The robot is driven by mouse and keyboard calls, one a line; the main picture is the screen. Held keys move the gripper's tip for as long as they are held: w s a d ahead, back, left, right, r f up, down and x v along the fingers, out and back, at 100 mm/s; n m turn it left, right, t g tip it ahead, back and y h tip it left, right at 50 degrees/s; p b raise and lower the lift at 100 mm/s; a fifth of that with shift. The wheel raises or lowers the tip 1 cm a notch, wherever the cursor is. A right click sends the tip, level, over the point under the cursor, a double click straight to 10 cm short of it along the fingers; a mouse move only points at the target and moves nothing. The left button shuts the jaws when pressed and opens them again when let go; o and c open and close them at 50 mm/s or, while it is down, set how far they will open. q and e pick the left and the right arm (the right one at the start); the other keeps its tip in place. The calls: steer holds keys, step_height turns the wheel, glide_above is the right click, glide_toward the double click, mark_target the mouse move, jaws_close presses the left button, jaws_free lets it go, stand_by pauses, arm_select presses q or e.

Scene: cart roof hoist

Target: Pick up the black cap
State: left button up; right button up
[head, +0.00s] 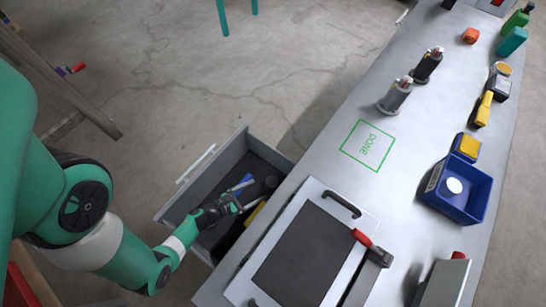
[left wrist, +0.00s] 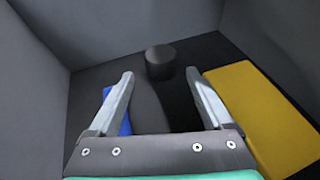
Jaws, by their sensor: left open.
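The black cap (left wrist: 160,62) is a short dark cylinder standing on the floor of the open drawer, near its far corner in the left wrist view. In the head view a small dark shape (head: 271,182) in the drawer looks like the same cap. My left gripper (left wrist: 160,75) is open and empty, with its fingers spread to either side of the line to the cap. The cap shows just beyond the fingertips, and I see no contact. In the head view my left gripper (head: 237,202) reaches down into the drawer. My right gripper is not in view.
The drawer (head: 180,203) has high grey walls close around the gripper. A yellow block (left wrist: 262,110) lies right of the fingers and a blue item (left wrist: 118,112) left. The bench above holds a black-topped panel (head: 305,255), a blue bin (head: 455,205) and a green DONE square (head: 368,145).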

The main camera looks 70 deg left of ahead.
mark_target(267, 185)
arm_select(q)
steer(key=shift+b+x, duration=0.3)
steer(key=shift+x, duration=0.6)
steer(key=b+x, duration=0.2)
steer(key=x, duration=0.2)
steer(key=shift+w+f, duration=0.15)
steer(key=shift+w+a, duration=0.15)
steer(key=shift+w, duration=0.25)
steer(key=c, duration=1.1)
